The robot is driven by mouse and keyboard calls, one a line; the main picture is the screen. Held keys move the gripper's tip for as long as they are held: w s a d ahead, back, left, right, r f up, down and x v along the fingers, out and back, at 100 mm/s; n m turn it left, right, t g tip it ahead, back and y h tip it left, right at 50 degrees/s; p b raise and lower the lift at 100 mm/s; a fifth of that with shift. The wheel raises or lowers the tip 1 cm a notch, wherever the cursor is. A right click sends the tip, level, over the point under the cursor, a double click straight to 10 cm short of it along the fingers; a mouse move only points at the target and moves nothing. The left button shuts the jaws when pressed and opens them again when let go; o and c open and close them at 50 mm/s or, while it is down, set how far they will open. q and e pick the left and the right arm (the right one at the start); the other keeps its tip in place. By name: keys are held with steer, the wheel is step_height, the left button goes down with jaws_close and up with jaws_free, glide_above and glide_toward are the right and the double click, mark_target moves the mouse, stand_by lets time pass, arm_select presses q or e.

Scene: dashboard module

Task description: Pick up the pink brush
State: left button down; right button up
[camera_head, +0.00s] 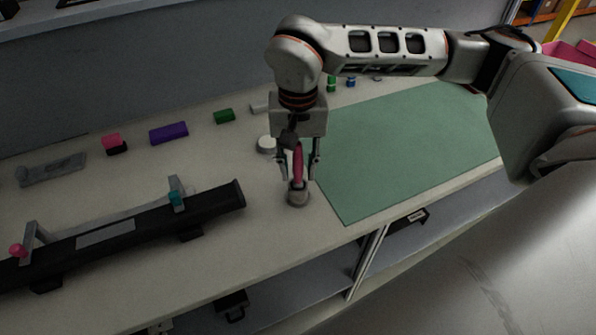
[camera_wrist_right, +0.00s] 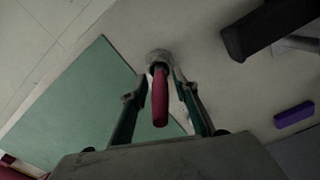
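The pink brush (camera_head: 298,167) stands upright on the table with its round grey head (camera_head: 298,197) down and its pink handle up. My right gripper (camera_head: 299,177) points down over it, with one finger on each side of the handle. The fingers are open, and in the right wrist view a gap shows on both sides of the pink handle (camera_wrist_right: 160,100). The grey head (camera_wrist_right: 159,60) lies beyond the fingertips (camera_wrist_right: 161,80) there. My left gripper is not in either view.
A green mat (camera_head: 400,135) lies right of the brush. A black dashboard module (camera_head: 130,233) lies to the left. A white round piece (camera_head: 266,145) is close behind the gripper. Purple (camera_head: 168,133), green (camera_head: 224,116) and pink-black (camera_head: 114,143) blocks line the back.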

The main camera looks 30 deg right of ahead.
jaws_close()
steer(key=shift+r, duration=0.15)
step_height(320, 180, up, 20)
steer(key=p, duration=0.1)
stand_by(0.3)
